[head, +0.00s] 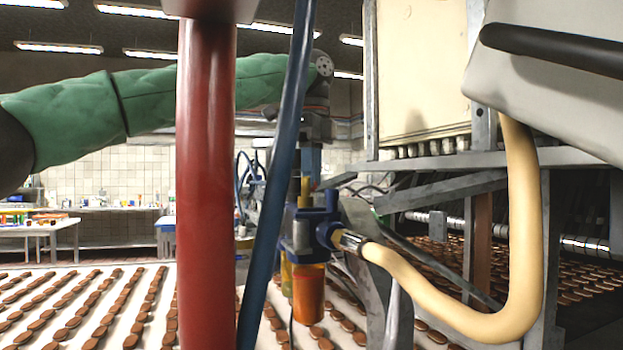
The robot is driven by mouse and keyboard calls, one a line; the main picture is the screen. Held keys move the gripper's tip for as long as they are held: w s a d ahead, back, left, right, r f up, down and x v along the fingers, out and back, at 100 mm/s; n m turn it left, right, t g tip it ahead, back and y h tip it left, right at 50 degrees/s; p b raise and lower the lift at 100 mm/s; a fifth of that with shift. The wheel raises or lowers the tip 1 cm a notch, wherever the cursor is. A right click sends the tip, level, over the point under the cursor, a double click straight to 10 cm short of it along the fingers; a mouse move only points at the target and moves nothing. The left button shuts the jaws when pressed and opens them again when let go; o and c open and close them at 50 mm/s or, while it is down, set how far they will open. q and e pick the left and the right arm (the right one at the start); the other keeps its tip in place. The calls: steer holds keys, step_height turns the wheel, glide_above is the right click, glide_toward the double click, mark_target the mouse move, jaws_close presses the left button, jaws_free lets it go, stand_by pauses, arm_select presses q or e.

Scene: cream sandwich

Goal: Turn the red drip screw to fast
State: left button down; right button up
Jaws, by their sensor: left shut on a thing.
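My left arm, in a green sleeve, reaches in from the left, and its left gripper (308,160) points down at the top of a blue lubricator unit (300,235). The gripper is shut on the small drip screw on top of that unit. The screw is mostly hidden by the fingers and too small to make out, so neither its red colour nor its setting can be read. A brass-coloured stem (305,192) shows just below the fingertips. An orange bowl (308,295) hangs under the blue body. My right gripper is not in view.
A thick red post (205,190) and a slanting dark blue pipe (278,180) stand in front, left of the unit. A cream hose (450,305) loops away to the right. Machine framing (480,165) fills the right. Rows of brown biscuits (85,310) lie on a white belt below.

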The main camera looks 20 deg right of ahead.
arm_select(q)
steer(key=shift+n, duration=0.8)
steer(key=shift+b, duration=0.3)
steer(key=c, duration=1.3)
jaws_free()
steer(key=shift+r, duration=3.9)
